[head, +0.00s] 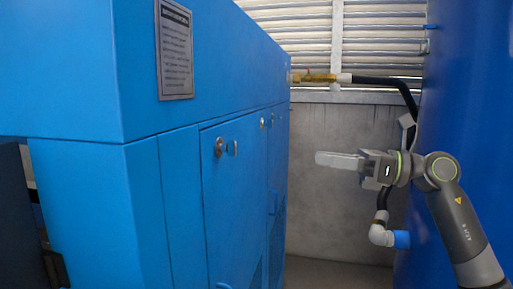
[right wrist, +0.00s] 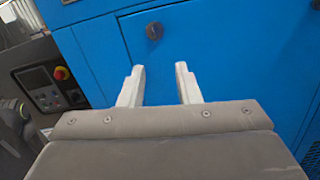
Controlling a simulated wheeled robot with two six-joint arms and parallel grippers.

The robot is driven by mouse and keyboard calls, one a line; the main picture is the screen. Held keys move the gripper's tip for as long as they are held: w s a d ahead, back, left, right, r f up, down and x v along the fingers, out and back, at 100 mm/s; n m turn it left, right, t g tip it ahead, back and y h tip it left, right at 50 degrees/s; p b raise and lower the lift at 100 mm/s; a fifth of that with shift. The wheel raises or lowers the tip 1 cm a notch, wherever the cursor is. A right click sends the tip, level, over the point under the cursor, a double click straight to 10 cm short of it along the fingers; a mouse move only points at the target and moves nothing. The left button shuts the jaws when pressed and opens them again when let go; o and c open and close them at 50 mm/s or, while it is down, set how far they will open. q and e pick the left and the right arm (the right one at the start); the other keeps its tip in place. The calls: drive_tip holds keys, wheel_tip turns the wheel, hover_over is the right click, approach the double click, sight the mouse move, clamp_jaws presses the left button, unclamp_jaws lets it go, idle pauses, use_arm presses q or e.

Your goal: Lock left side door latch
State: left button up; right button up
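The blue cabinet (head: 100,215) fills the left of the head view. Its near side door (head: 235,195) looks closed and carries a small round metal latch (head: 219,147) near its top left. My right gripper (head: 338,160) is to the right of the door, in the aisle, pointing left and touching nothing. In the right wrist view, its two pale fingers (right wrist: 159,69) are apart with nothing between them. A dark round latch (right wrist: 154,30) lies beyond them on a blue door. My left gripper is not in view.
A large blue tank (head: 465,110) stands close on the right. A pipe with a brass valve (head: 315,77) and a black hose (head: 385,82) run behind my right gripper. A control panel (right wrist: 50,88) with a red button shows left in the wrist view. The aisle is narrow.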

drive_tip(key=w+a+r+p, duration=0.1)
drive_tip(key=w+a+p, duration=0.1)
drive_tip(key=a, duration=0.6)
drive_tip(key=w+a+n+p, duration=0.1)
drive_tip(key=w+a+p, duration=0.1)
drive_tip(key=a, duration=0.6)
drive_tip(key=shift+a+r+h+p, duration=0.3)
drive_tip(key=shift+a+r+p, duration=0.1)
drive_tip(key=shift+p, duration=0.35)
drive_tip(key=shift+d, duration=0.1)
clamp_jaws()
